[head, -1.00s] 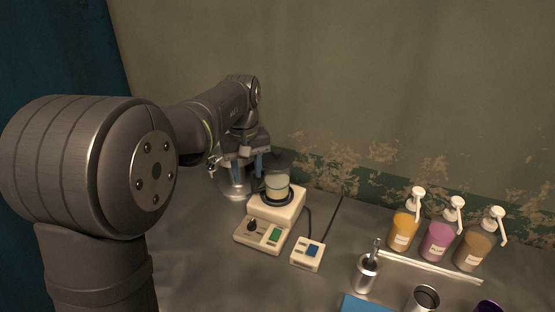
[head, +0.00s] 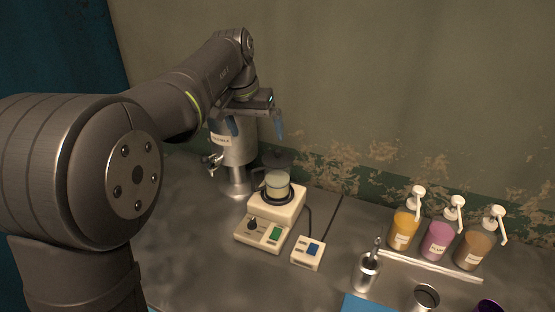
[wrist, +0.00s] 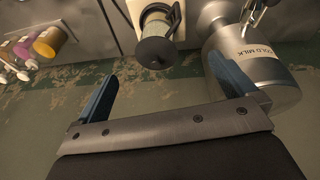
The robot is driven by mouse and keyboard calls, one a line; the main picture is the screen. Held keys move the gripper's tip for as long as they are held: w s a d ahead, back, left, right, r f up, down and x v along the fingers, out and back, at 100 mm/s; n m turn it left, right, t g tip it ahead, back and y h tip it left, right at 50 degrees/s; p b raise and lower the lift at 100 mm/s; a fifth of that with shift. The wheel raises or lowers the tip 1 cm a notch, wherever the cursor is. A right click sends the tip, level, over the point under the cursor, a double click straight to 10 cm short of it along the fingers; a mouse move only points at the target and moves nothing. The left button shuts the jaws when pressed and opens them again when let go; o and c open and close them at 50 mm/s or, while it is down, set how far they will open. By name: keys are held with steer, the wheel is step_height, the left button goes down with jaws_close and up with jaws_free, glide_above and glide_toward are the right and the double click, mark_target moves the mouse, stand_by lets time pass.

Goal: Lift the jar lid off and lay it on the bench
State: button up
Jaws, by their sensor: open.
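The glass jar (head: 277,183) stands on the hotplate with pale milk in its lower part. The dark round lid (head: 277,158) appears to sit on top of it; in the wrist view the lid (wrist: 155,52) shows a small central knob. My gripper (head: 256,130) is open and empty, with its two blue fingers apart, above the lid and slightly to its left in the head view. In the wrist view the lid shows between and beyond the fingers, touching neither.
A steel cold milk canister (head: 238,160) with a tap stands close left of the hotplate (head: 265,224). A small control box (head: 308,253) lies at its right. Pump bottles (head: 437,240) and a steel tool holder (head: 366,272) stand further right. The front left bench (head: 190,245) is clear.

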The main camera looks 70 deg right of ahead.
mark_target(277, 151)
step_height(277, 151, up, 5)
steer(key=d+m+h, duration=0.1)
steer(key=m, duration=0.3)
steer(key=x, duration=1.1)
steer(key=s+d+x, duration=0.1)
steer(key=x, duration=0.5)
steer(key=shift+d+r, duration=0.1)
steer(key=shift+r, duration=0.05)
steer(key=c, duration=0.9)
